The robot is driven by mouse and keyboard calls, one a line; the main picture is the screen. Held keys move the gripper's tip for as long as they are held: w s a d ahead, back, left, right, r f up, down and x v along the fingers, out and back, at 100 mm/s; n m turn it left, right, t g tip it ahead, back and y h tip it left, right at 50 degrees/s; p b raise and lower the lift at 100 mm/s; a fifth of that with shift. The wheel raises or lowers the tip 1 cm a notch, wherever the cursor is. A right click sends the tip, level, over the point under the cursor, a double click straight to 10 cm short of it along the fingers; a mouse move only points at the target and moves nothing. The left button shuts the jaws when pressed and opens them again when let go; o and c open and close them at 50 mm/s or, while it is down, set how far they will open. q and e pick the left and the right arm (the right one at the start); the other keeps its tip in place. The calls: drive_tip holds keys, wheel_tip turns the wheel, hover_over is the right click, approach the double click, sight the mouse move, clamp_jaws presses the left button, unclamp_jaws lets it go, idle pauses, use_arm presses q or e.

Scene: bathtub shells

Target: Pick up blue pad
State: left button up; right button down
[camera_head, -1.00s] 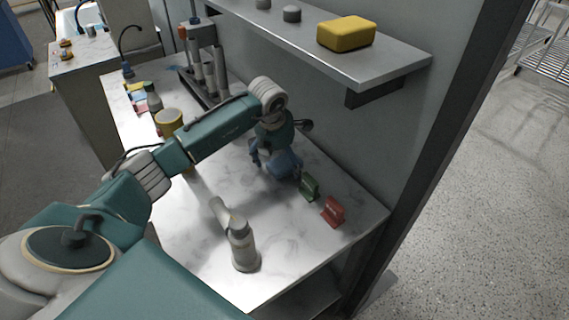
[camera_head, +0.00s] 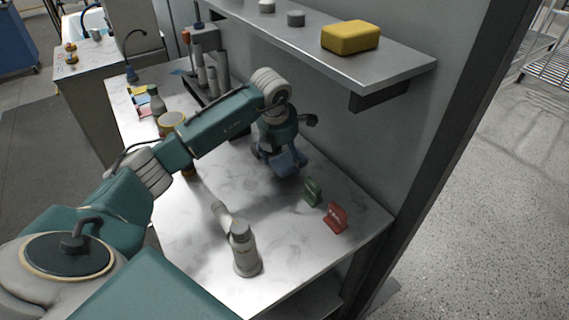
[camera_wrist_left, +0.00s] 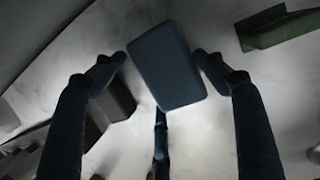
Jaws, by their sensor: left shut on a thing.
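The blue pad (camera_head: 287,163) is in the head view, at the end of my left arm, over the back part of the marble-look counter. My left gripper (camera_head: 276,152) points down and is shut on it. In the left wrist view, the blue pad (camera_wrist_left: 167,65) is a dark blue tilted block between the fingers of the left gripper (camera_wrist_left: 160,74), with two fingers at its sides and another below it. The gripper partly hides the pad in the head view. My right gripper is not in view.
A green block (camera_head: 312,193) and a red block (camera_head: 334,217) stand to the right on the counter (camera_head: 290,235). A grey spray-like bottle (camera_head: 245,250) stands at the front. A shelf (camera_head: 395,68) with a yellow sponge (camera_head: 350,37) overhangs the back.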

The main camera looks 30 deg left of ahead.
sight(284, 153)
use_arm(q)
drive_tip(key=r, duration=0.2)
drive_tip(key=r+b, duration=0.1)
drive_tip(key=r, duration=0.1)
drive_tip(key=shift+a, duration=0.4)
drive_tip(key=a+b, duration=0.4)
drive_tip(key=a, duration=1.3)
drive_tip(key=shift+w, duration=0.2)
drive_tip(key=shift+a+r, duration=0.1)
drive_tip(key=o, duration=0.4)
drive_tip(key=shift+c, duration=0.2)
drive_tip(key=shift+r, duration=0.1)
drive_tip(key=shift+c, duration=0.7)
